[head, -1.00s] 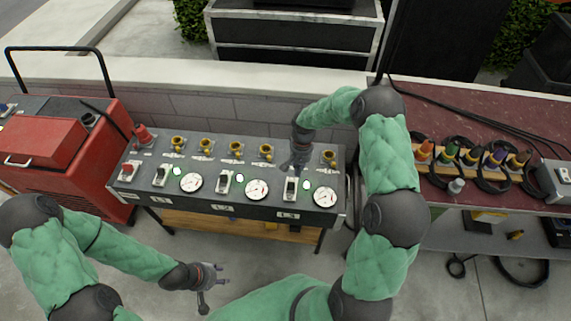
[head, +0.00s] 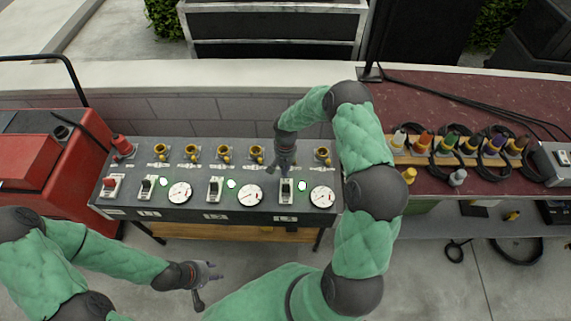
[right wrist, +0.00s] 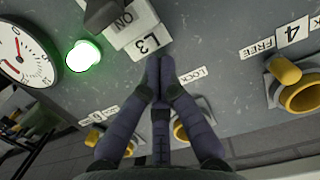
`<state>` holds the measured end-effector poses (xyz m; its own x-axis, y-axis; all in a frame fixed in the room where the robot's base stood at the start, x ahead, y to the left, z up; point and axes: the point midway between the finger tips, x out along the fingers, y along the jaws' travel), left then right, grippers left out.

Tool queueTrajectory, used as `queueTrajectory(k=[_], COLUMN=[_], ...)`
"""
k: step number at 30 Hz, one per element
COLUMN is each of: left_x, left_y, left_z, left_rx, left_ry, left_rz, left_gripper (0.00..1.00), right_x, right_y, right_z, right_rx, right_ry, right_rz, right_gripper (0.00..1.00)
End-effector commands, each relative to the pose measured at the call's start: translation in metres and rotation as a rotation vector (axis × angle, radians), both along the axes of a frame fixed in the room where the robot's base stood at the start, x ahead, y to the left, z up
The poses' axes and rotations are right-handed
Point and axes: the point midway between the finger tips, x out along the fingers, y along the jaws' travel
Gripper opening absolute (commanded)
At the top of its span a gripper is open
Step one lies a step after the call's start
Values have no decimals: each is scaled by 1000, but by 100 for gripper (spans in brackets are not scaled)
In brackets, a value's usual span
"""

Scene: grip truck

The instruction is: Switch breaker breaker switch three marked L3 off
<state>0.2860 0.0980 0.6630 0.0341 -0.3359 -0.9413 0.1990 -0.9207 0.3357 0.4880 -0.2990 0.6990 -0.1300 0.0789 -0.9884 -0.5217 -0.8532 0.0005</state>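The L3 breaker switch (head: 287,190) is the rightmost of the row on the grey panel (head: 190,210). In the right wrist view its dark lever (right wrist: 103,14) shows ON beside the L3 label (right wrist: 143,38). The lamp next to it (right wrist: 83,56) glows green. My right gripper (head: 283,170) is just behind the L3 switch in the head view. In the right wrist view its fingertips (right wrist: 160,65) are together, empty, and below the L3 label. Contact with the panel cannot be told. My left gripper (head: 214,284) is open and empty in front of the panel.
Yellow connectors (head: 224,153) line the panel's back. Dial gauges (head: 250,195) sit between switches; a red-levered switch (head: 112,186) is at the left end. A red generator (head: 35,150) stands left. A table (head: 440,95) with coloured connectors and cables stands right.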

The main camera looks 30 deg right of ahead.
Motion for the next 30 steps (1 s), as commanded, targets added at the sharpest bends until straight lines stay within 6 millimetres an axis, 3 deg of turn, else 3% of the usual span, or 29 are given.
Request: queueTrajectory(k=[1, 14, 30], left_x=[0, 0, 0], left_y=[0, 0, 0], left_z=[-4, -8, -11], left_rx=[0, 0, 0], left_ry=[0, 0, 0], left_rz=[0, 0, 0], left_gripper=[40, 40, 40], right_x=[-2, -29, -26], right_y=[1, 18, 19], right_z=[-11, 10, 11], right_rx=[1, 0, -6], right_ry=[2, -1, -12], right_rz=[0, 0, 0], right_gripper=[0, 0, 0])
